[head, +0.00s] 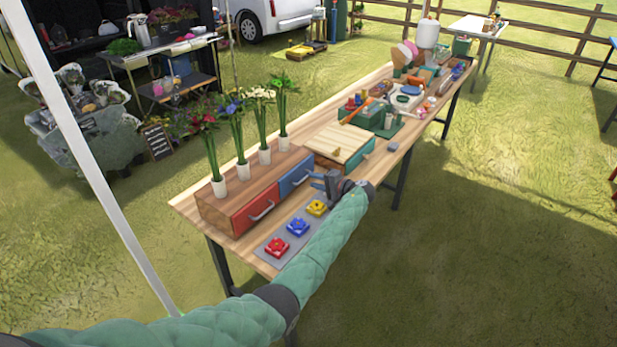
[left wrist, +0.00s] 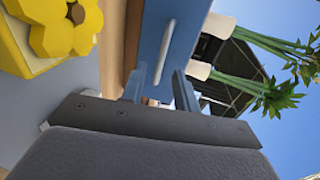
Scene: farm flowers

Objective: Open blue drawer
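The blue drawer (head: 292,176) sits in the wooden drawer box (head: 240,182) on the table and looks closed. Its pale bar handle (head: 301,178) faces the table's near side. In the left wrist view the blue front (left wrist: 190,30) and the white handle (left wrist: 163,52) are ahead of my gripper. My left gripper (head: 320,181) is just in front of the blue drawer. In the left wrist view its two fingers (left wrist: 160,82) are apart, with the handle ahead in line with the gap and not gripped. My right gripper is in no view.
A red drawer (head: 252,212) is beside the blue one. Several flowers in white holders (head: 243,170) stand on the box. A green-sided wooden box (head: 340,147) is to the right.

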